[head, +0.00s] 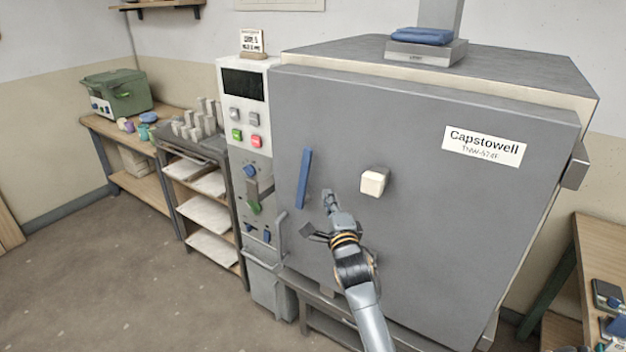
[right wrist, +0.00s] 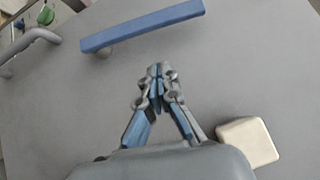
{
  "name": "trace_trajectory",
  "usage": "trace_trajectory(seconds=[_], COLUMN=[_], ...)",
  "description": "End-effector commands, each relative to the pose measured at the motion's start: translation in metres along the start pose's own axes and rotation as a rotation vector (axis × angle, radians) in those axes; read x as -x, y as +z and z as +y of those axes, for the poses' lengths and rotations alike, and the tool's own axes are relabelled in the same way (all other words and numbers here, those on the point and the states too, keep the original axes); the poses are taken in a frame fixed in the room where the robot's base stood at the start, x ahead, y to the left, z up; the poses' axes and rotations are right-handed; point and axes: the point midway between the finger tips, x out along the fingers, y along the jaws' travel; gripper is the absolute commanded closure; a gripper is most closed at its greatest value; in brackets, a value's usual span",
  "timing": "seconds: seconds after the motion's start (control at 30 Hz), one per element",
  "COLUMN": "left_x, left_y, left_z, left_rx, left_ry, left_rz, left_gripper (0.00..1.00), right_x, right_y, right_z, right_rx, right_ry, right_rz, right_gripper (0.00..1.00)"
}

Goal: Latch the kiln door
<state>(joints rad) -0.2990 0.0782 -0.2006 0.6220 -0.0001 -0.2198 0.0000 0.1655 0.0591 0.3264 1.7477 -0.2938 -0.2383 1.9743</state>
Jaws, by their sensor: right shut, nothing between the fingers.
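The kiln door (head: 430,220) is a large grey panel at the front of the kiln. A cream strip shows along its top and right edges; I cannot tell if the door is fully closed. A blue bar handle (head: 304,179) is on its left part, and a cream block (head: 374,181) sits right of that. A grey bent lever (head: 281,236) is at the door's lower left edge. My right gripper (head: 328,198) is shut and empty in front of the door, between handle and block. In the right wrist view its closed fingertips (right wrist: 159,70) point towards the blue handle (right wrist: 145,25).
A control panel (head: 245,140) with buttons stands left of the door. A shelf rack (head: 205,215) and a bench (head: 110,125) with a green box (head: 121,94) are further left. Another bench (head: 598,240) is at the right. The floor at lower left is clear.

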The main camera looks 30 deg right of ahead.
Motion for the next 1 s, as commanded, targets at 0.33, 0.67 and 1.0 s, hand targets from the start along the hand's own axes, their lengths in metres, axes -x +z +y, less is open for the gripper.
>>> trace_trajectory(seconds=[0.33, 0.67, 1.0], left_x=[0.019, 0.022, 0.021], left_y=[-0.001, 0.000, 0.000], left_z=[-0.002, -0.002, -0.002], left_rx=[-0.001, -0.001, 0.000], left_ry=[-0.002, -0.002, -0.002], left_rz=[-0.002, -0.004, -0.004], left_gripper=[1.00, 1.00, 1.00], right_x=[-0.054, -0.064, -0.066], right_y=[0.018, 0.028, 0.029], right_z=[-0.002, 0.001, 0.000], right_rx=[-0.003, -0.001, 0.006], right_ry=[0.001, 0.001, 0.006], right_rz=[0.000, 0.000, 0.000], right_gripper=[1.00, 1.00, 1.00])
